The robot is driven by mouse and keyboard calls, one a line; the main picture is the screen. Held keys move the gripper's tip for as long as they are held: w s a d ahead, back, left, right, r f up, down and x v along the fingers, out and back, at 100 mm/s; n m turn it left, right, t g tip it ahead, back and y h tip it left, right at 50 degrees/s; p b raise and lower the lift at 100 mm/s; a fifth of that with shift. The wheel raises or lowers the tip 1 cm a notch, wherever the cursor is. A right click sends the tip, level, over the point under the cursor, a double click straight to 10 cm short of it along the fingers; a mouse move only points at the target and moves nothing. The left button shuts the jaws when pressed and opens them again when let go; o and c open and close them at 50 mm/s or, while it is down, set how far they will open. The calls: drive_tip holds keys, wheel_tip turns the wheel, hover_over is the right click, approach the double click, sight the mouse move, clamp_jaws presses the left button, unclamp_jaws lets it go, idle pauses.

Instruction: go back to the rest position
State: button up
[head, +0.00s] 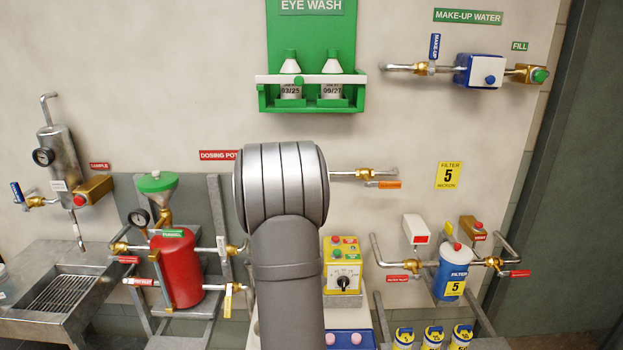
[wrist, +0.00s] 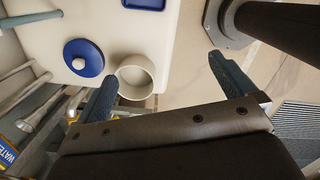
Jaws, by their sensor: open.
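My gripper (wrist: 160,92) shows in the wrist view with its two blue-grey fingers spread wide apart and nothing between them. It is above a white surface (wrist: 45,30) and the floor beside it. A white round cup (wrist: 136,76), seen from above, lies beyond the left finger and looks empty. A blue round lid with a pale knob (wrist: 84,58) lies to the left of the cup on the white surface. In the head view my arm stands in the middle and hides my gripper.
The red dosing pot (head: 182,268) with its green funnel (head: 158,182) stands left of my arm. A yellow control box (head: 343,265) and a blue filter (head: 452,272) are to the right. The green eye wash station (head: 310,45) hangs above. A sink (head: 60,290) is at the left.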

drive_tip(key=shift+w+d+r+m, duration=0.25)
drive_tip(key=shift+d+r+m, duration=0.35)
drive_tip(key=shift+m, duration=0.45)
drive_tip(key=shift+w+d+r+m, duration=0.2)
drive_tip(key=shift+d+r+m, duration=0.35)
drive_tip(key=shift+m, duration=0.5)
